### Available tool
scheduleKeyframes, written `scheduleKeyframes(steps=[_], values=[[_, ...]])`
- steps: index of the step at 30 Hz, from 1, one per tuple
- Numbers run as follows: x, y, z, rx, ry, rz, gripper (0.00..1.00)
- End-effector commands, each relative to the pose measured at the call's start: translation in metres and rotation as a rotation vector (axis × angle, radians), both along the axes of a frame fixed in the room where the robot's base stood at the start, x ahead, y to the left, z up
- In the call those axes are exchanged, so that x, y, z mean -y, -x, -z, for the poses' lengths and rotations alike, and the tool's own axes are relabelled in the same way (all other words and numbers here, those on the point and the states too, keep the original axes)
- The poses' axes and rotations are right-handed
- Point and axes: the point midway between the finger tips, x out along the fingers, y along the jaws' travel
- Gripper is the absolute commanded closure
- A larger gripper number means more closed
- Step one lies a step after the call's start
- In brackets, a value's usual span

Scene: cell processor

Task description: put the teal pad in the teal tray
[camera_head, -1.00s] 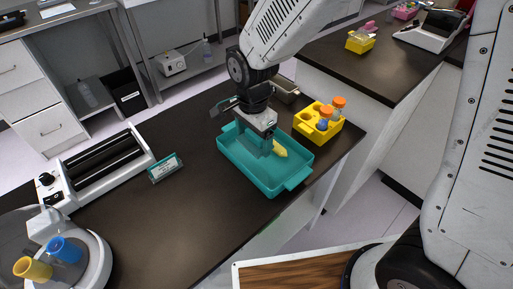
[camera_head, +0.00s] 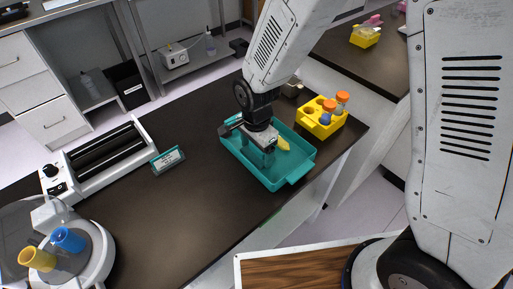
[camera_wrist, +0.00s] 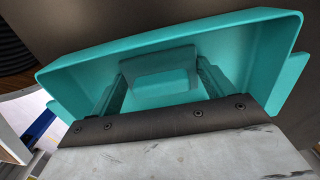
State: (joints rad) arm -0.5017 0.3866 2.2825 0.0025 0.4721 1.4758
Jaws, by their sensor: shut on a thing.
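The teal tray (camera_head: 289,181) sits on the dark bench near its right edge and also fills the wrist view (camera_wrist: 262,40). My gripper (camera_head: 269,156) is inside the tray's outline, low over its floor. It is shut on the teal pad (camera_wrist: 162,84), which lies between the two fingers in the wrist view. The pad is hard to make out in the head view against the same-coloured tray. I cannot tell whether it touches the tray floor.
A small yellow thing (camera_head: 283,144) lies in the tray beside my gripper. A yellow rack (camera_head: 324,125) with orange-capped tubes stands just behind the tray. The bench front-left of the tray is clear.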

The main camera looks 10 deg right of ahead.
Motion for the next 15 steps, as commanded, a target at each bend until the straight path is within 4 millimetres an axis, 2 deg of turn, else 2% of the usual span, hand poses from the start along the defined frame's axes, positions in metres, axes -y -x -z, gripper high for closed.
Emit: scheduleKeyframes(steps=[2,3,5,15], values=[[0.0003,0.0005,0.004,-0.001,0.001,0.0,0.66],[0.0003,0.0005,0.0048,-0.001,0.001,0.0,0.17],[0.0005,0.0009,0.0049,-0.002,0.001,0.0,0.0],[0.0025,0.0044,0.0076,-0.011,0.006,0.0,0.0]])
